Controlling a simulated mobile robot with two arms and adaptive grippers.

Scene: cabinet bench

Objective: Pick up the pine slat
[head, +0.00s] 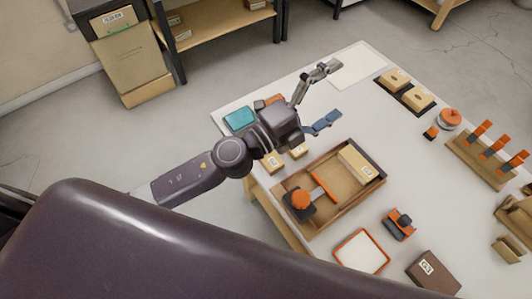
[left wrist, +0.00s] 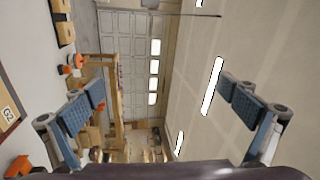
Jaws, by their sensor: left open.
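My left gripper (head: 326,97) is over the bench, its two fingers spread wide apart with nothing between them. In the left wrist view the gripper (left wrist: 163,97) is also open and empty, facing the far wall of the room. I cannot pick out the pine slat for certain in either view. A pale wooden block (head: 357,163) with a label lies in the wooden tray (head: 334,208), below and to the right of the gripper. Small pale blocks (head: 273,162) sit beside the tray, partly behind the gripper. My right gripper is not in view.
The white bench (head: 358,115) also holds a teal box (head: 239,119), an orange-rimmed tray (head: 361,252), a brown box (head: 432,272), a rack with orange-topped pegs (head: 470,160) and an orange-lidded jar (head: 449,119). The bench's far end, around a white sheet (head: 357,62), is mostly clear.

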